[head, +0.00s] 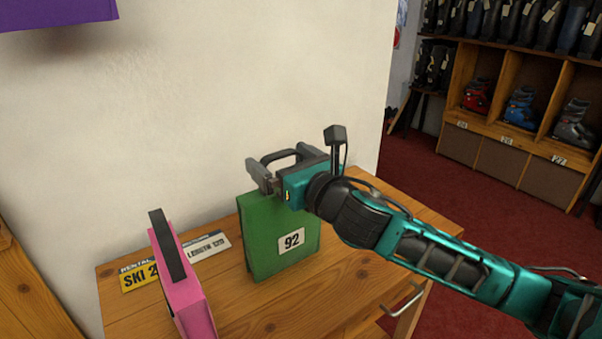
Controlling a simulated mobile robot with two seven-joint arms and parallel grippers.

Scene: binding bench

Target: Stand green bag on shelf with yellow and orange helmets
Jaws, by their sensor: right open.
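My right gripper (264,180) is at the top edge of the green bag, reaching in from the right. Its jaws are open. It hides part of the bag's top, and I cannot tell whether the fingers touch the bag or are around its handle. My left gripper is not in view. No yellow or orange helmet shows.
A pink bag (187,290) with a black handle stands left of the green bag. Yellow and white signs (139,277) lie behind it. A purple object (60,12) shows at top left. A cubby rack with ski boots (520,105) stands at far right.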

